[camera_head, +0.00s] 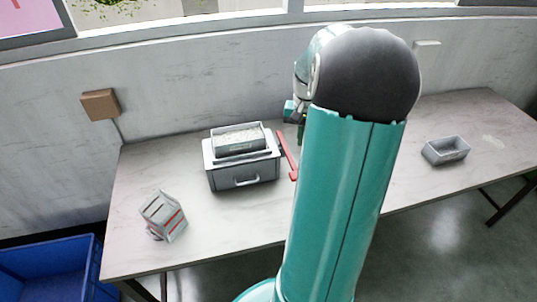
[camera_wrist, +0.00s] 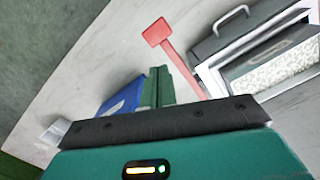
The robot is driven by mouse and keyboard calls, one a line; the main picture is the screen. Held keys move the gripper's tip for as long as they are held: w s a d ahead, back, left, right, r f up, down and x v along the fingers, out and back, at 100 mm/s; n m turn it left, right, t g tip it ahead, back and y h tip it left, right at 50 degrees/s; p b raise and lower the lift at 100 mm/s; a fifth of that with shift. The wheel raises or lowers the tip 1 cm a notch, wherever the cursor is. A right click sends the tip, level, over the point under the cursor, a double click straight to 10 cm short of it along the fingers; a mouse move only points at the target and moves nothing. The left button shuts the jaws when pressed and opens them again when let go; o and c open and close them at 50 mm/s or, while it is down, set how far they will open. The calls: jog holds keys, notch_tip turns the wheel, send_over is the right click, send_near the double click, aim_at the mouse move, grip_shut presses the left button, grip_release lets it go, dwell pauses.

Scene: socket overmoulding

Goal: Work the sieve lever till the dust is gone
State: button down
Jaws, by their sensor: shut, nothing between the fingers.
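The sieve is a grey box (camera_head: 243,172) with a front drawer handle and a tray of pale granular material (camera_head: 240,138) on top. Its red lever (camera_head: 287,155) slants down on the box's right side. In the wrist view the lever (camera_wrist: 181,58) ends in a square red paddle (camera_wrist: 156,32), with the box (camera_wrist: 222,38) to its right. My gripper (camera_wrist: 160,84) is shut and empty, its green fingers beside the lever's lower part, with a narrow gap apparent. In the head view my arm hides most of the gripper. I cannot make out dust separately from the granules.
A grey open tray (camera_head: 446,151) stands at the table's right. A carton with red stripes (camera_head: 163,216) stands at the left. A blue object (camera_wrist: 122,98) lies left of my fingers. A blue crate (camera_head: 50,272) is on the floor.

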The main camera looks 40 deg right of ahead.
jog(key=shift+s+a+f, duration=0.55)
jog(key=shift+a+f, duration=0.25)
jog(key=shift+f, duration=0.05)
jog(key=shift+f, duration=0.1)
jog(key=f, duration=0.6)
jog(key=shift+s+a, duration=0.15)
jog(key=shift+a, duration=0.1)
jog(key=shift+f, duration=0.4)
jog(key=shift+f, duration=0.1)
jog(key=shift+f, duration=2.15)
jog(key=shift+a, duration=0.1)
